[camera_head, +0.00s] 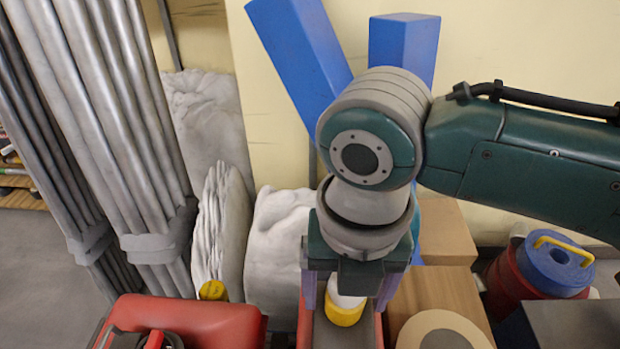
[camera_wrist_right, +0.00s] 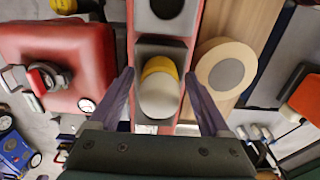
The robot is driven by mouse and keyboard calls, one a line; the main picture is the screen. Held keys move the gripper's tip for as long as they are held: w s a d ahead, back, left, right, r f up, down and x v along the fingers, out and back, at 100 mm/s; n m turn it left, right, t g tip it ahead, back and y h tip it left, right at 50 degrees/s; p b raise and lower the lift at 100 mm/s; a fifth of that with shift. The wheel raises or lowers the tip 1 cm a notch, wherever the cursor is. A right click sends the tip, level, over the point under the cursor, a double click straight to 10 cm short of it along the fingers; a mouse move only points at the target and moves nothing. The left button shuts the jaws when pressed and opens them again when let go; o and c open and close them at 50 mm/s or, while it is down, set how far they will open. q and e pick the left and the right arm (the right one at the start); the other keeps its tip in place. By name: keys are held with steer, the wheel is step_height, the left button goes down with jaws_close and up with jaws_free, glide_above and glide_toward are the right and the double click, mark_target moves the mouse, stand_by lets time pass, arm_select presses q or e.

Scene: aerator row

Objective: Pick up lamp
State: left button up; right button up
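The lamp looks to be the small yellow and white rounded piece (camera_head: 345,308), which also shows in the right wrist view (camera_wrist_right: 160,92). It sits on a narrow red holder with a dark grey top (camera_wrist_right: 158,47). My right gripper (camera_head: 346,298) points down over it. In the right wrist view my right gripper (camera_wrist_right: 160,76) is open, with one purple-grey finger on each side of the lamp and a gap at both. The head view hides the lamp's upper part behind the gripper. My left gripper is not in view.
A red case (camera_head: 205,322) stands left of the holder. A wooden block (camera_head: 440,292) with a round cream and grey disc (camera_head: 440,332) stands close on its right. A red and blue drum (camera_head: 545,265) is further right. Blue beams (camera_head: 300,55) lean on the wall behind.

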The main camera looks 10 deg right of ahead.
steer(key=c, duration=1.2)
jaws_close()
steer(key=shift+r, duration=0.1)
